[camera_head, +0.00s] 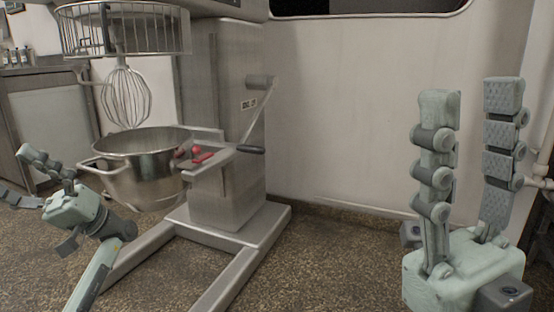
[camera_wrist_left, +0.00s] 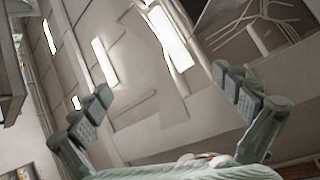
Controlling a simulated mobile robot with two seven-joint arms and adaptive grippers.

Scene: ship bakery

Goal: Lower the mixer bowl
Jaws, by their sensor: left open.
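The steel mixer bowl (camera_head: 140,170) hangs on the mixer's bowl carrier at the left of the head view, with the wire whisk (camera_head: 128,96) above it, its lower end near the rim. My right gripper (camera_head: 472,95) is open and empty, pointing up at the far right, well away from the mixer.
A wire guard (camera_head: 122,30) rings the top of the whisk. Red-knobbed parts (camera_head: 196,152) sit on the carrier arm. The mixer's feet (camera_head: 240,268) spread over the speckled floor. A steel counter (camera_head: 40,110) stands at the left. Free floor lies between mixer and right gripper.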

